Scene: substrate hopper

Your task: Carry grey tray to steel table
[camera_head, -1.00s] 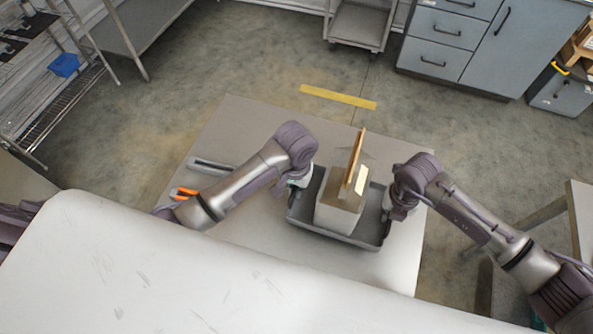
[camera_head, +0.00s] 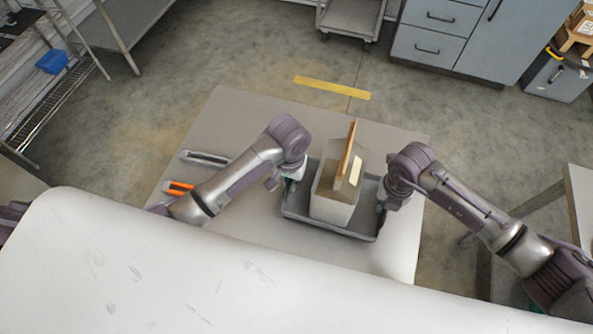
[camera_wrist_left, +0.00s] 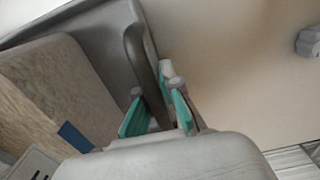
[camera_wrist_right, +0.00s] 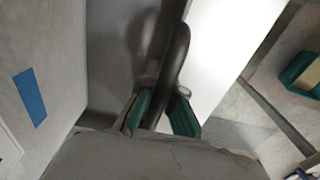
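The grey tray (camera_head: 365,234) lies over the pale table in the middle of the head view; I cannot tell whether it touches the table. An upright grey box-like container (camera_head: 331,212) with a brown panel stands in it. My left gripper (camera_head: 294,174) is at the tray's left side. My right gripper (camera_head: 385,200) is at the right side.
The pale table (camera_head: 235,120) also bears an orange-handled tool (camera_head: 178,187) and a grey bar-like item (camera_head: 205,158) at left. A grey bench (camera_head: 135,25) stands at upper left, blue-grey cabinets (camera_head: 450,45) at upper right, another table (camera_head: 578,195) at right. Open floor lies beyond the table.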

